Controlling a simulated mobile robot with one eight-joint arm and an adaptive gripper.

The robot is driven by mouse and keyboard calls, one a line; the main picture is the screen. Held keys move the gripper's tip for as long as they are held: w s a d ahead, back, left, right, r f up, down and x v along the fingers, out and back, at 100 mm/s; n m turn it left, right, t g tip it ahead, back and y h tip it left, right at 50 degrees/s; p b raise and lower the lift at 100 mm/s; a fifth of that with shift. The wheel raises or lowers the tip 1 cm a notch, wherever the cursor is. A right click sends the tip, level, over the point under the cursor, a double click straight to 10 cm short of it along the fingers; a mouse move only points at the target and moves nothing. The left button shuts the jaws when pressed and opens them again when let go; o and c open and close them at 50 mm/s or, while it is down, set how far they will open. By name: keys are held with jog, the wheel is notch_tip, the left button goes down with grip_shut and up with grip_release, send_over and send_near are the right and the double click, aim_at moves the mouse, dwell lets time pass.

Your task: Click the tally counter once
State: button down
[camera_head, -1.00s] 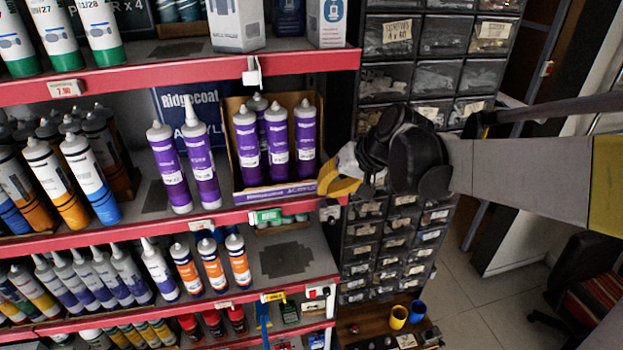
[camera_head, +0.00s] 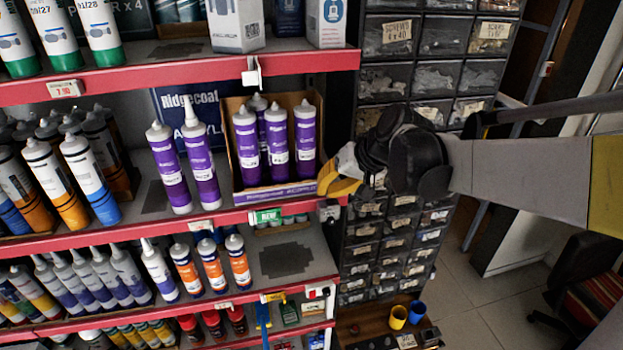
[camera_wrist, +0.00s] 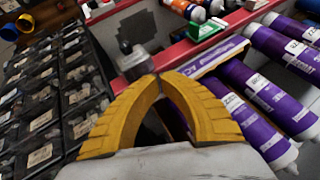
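A small grey metal device with a round knob, which looks like the tally counter (camera_wrist: 134,62), is at the red shelf edge in the wrist view, just beyond my fingertips. In the head view it appears as a small grey-white object (camera_head: 330,211) on the front edge of the middle shelf, at its right end. My gripper (camera_head: 328,186) is just above it in the head view. In the wrist view my yellow fingers (camera_wrist: 160,79) meet at the tips, with nothing seen between them. I cannot tell whether they touch the device.
A box of purple cartridges (camera_head: 276,190) stands just left of my gripper on the shelf. A dark drawer cabinet (camera_head: 385,230) is close behind and to the right. A green label (camera_head: 266,216) sits on the shelf edge. Blue and yellow cups (camera_head: 398,317) stand lower right.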

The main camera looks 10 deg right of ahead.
aim_at(326, 202)
jog(key=shift+f+b, duration=0.4)
jog(key=shift+f, duration=0.05)
jog(key=shift+f+b, duration=0.45)
jog(key=shift+f, duration=0.1)
dwell(0.5)
jog(key=shift+r+p, duration=0.7)
jog(key=shift+r, duration=0.35)
notch_tip(326, 202, up, 6)
jog(key=p, duration=0.4)
dwell(0.3)
